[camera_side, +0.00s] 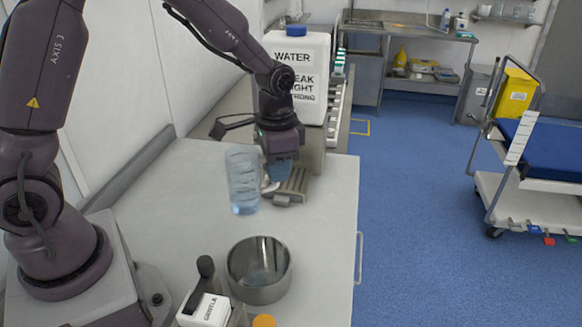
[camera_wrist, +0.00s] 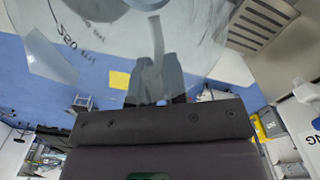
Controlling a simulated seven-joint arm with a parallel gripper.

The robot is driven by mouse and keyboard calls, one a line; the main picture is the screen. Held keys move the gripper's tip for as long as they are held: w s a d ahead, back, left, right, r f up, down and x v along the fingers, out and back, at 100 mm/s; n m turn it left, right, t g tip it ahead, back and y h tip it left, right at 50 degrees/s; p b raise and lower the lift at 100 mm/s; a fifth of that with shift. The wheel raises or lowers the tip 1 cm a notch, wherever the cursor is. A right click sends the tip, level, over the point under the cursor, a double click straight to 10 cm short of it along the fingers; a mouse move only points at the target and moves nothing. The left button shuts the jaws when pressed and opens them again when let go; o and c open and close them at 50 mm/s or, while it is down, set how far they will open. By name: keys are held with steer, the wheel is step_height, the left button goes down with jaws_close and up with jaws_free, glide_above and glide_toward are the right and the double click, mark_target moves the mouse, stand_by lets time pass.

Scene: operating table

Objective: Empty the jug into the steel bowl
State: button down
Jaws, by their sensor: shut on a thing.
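The jug (camera_side: 243,180) is clear and marked with a scale, with pale blue liquid low in it. It is nearly upright in the air, behind and slightly left of the steel bowl. My gripper (camera_side: 272,182) is shut on the jug at its right side. In the wrist view the jug (camera_wrist: 110,45) fills the top, and the fingers (camera_wrist: 155,85) show through it. The steel bowl (camera_side: 259,270) stands on the table in front of the jug, apart from it. A little bluish liquid seems to lie in the bowl.
A device with a black handle (camera_side: 206,285) and an orange cap (camera_side: 264,321) stand at the table's front, close to the bowl. The pale table (camera_side: 325,240) is clear right of the bowl.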

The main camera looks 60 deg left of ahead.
steer(key=s+d+r, duration=0.2)
steer(key=s+d, duration=0.1)
steer(key=d, duration=0.7)
steer(key=s+d+r, duration=0.3)
steer(key=d, duration=0.7)
steer(key=shift+d, duration=0.3)
steer(key=shift+s+f, duration=0.1)
steer(key=shift+a+f, duration=0.1)
steer(key=shift+a, duration=0.05)
